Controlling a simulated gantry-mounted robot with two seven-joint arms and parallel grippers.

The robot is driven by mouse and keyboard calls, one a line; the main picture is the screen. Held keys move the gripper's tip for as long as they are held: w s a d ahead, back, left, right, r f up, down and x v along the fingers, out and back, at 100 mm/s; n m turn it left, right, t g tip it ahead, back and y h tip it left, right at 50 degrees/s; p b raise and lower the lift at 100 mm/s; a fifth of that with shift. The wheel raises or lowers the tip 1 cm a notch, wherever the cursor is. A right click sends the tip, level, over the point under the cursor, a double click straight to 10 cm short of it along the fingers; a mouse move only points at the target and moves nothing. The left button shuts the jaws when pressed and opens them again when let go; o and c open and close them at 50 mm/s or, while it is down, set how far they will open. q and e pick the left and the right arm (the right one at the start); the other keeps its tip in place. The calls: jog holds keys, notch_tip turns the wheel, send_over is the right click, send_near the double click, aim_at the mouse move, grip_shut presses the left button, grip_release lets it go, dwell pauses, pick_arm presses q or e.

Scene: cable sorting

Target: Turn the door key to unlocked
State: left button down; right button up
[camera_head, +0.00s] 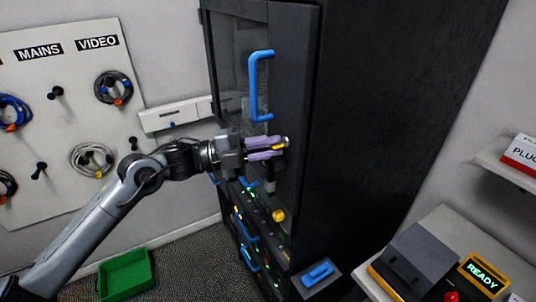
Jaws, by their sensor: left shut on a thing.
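The dark cabinet (365,110) stands in the middle, its glass-fronted door (285,80) carrying a blue handle (254,85). My left gripper (280,146) reaches in from the left, just below the handle at the door's right side. Its purple fingers are shut on a small yellow-and-metal piece, which looks like the door key (287,141). The fingers hide most of the key and the lock, so I cannot tell which way the key is turned. My right gripper is not in view.
Equipment with blue handles (247,257) fills the lower cabinet. A pegboard (60,130) with coiled cables hangs at left, above a green bin (126,273) on the floor. A device with a READY display (484,275) sits on a bench at right.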

pick_arm(q)
jog(key=shift+m+y+b, duration=0.4)
jog(key=shift+m+y, duration=0.2)
jog(key=shift+m, duration=0.7)
jog(key=shift+r, duration=0.1)
jog(key=c, duration=1.2)
grip_release()
jog(key=s+a+b, duration=0.1)
jog(key=a, duration=0.9)
jog(key=shift+s+a, duration=0.25)
jog(key=shift+a, duration=0.1)
